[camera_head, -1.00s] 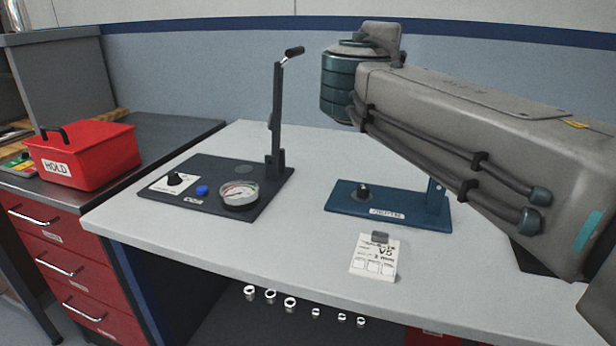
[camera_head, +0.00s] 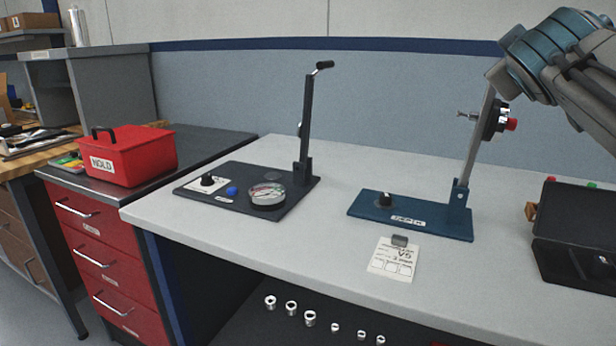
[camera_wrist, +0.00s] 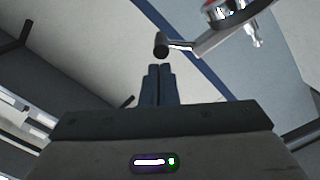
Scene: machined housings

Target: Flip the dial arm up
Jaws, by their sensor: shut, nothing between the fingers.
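The dial arm (camera_head: 474,140) is a silver bar hinged on a blue base (camera_head: 370,208) and stands nearly upright, leaning a little right. A dark round dial (camera_head: 491,121) with a red knob sits on its upper part. Its top end is hidden behind my arm in the head view. In the wrist view, the arm's black end grip (camera_wrist: 162,46) and part of the dial (camera_wrist: 226,8) show just beyond my gripper (camera_wrist: 160,68). My gripper's fingers are together and empty; whether they touch the grip cannot be told. My gripper does not show in the head view.
A black stand (camera_head: 215,205) with an upright lever and a gauge is left of the blue base. A paper card (camera_head: 392,262) lies in front. An open black case (camera_head: 572,255) is at right. A red box (camera_head: 130,158) stands far left. The bench between the stands is clear.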

